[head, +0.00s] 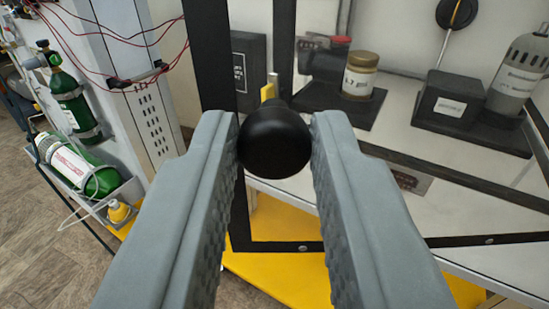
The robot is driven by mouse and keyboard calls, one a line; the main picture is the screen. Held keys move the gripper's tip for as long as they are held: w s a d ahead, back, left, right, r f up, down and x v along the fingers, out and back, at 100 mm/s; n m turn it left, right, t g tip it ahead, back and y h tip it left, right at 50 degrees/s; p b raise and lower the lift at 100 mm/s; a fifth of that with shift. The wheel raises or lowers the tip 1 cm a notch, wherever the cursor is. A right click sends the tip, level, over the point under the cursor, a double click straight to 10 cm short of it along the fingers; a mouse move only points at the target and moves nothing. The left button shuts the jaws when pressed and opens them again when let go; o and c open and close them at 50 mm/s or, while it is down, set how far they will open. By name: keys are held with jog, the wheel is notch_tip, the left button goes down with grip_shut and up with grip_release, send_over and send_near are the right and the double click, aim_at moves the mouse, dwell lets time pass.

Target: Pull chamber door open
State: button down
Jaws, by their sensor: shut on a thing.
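A round black knob (275,143) sits between the fingertips of my gripper (276,148) in the head view. The grey fingers close on it from left and right. The knob hides what it is mounted on; a small yellow piece (268,91) shows just behind it. A chamber door (212,60) with a black frame and a clear pane stands behind the knob. Its lower black rail (470,241) runs to the right. I cannot tell whether the door is fully shut or slightly ajar.
Behind the pane are a labelled jar (360,76), a grey bottle (519,73) and black stands. A yellow base (290,278) lies below. Tiled floor (40,235) is open at lower left.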

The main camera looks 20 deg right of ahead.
jog(key=shift+s, duration=0.3)
jog(key=c, duration=1.2)
grip_release()
jog(key=shift+c, duration=0.2)
jog(key=shift+s+a, duration=0.1)
jog(key=v, duration=1.7)
jog(key=shift+s, duration=0.1)
